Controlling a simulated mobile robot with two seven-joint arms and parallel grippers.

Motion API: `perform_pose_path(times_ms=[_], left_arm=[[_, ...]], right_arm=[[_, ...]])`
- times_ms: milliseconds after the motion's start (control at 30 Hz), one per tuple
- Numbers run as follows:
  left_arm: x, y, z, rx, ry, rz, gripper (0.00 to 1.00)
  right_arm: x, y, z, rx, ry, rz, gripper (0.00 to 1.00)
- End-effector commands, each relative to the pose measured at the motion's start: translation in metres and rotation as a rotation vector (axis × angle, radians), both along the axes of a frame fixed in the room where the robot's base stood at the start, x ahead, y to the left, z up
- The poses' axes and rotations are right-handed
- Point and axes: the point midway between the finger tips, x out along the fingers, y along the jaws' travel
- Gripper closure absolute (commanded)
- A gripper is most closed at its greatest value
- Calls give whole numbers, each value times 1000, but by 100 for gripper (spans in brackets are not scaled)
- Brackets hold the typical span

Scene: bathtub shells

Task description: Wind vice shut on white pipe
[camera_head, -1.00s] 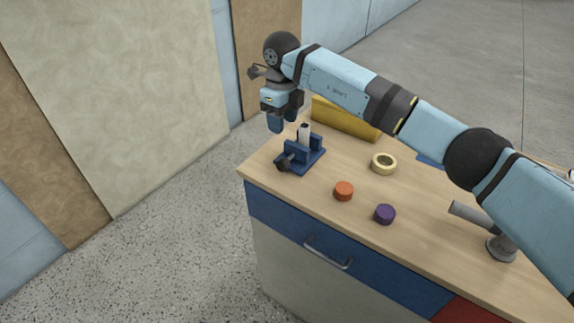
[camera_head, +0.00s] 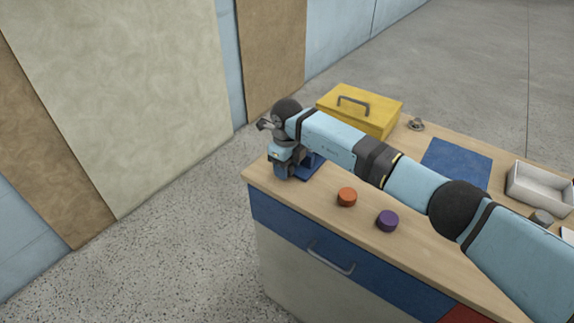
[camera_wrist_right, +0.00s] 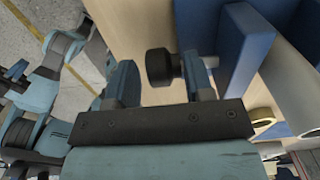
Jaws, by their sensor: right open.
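The blue vice (camera_head: 311,166) stands on the workbench near its left corner, partly hidden by my right arm. In the right wrist view its blue jaws (camera_wrist_right: 245,50) show at the upper right, with a pale pipe (camera_wrist_right: 290,88) beside them. The vice's dark round handle knob (camera_wrist_right: 157,67) appears between my right fingertips, at the end of a short shaft. My right gripper (camera_head: 284,174) is low beside the vice, its fingers open on either side of the knob; I cannot tell whether they touch it. The pipe is hidden in the head view. My left gripper is not in view.
An orange disc (camera_head: 347,197) and a purple disc (camera_head: 387,220) lie on the workbench (camera_head: 320,220) near its front edge. A yellow toolbox (camera_head: 375,104) stands behind my right arm. A blue mat (camera_head: 456,161) and a white tray (camera_head: 540,186) lie farther right.

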Motion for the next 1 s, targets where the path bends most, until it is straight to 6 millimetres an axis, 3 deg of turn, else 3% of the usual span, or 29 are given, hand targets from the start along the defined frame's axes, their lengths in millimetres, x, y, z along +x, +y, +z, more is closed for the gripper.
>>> perform_pose_path(times_ms=[133, 300, 667, 1000], left_arm=[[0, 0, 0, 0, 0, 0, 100], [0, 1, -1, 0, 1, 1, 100], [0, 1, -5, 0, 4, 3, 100], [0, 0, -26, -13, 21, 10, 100]], right_arm=[[0, 0, 0, 0, 0, 0, 52], [0, 0, 0, 0, 1, 1, 91], [-3, 0, -2, 29, -16, 3, 92], [-7, -2, -8, 200, -137, 6, 92]])
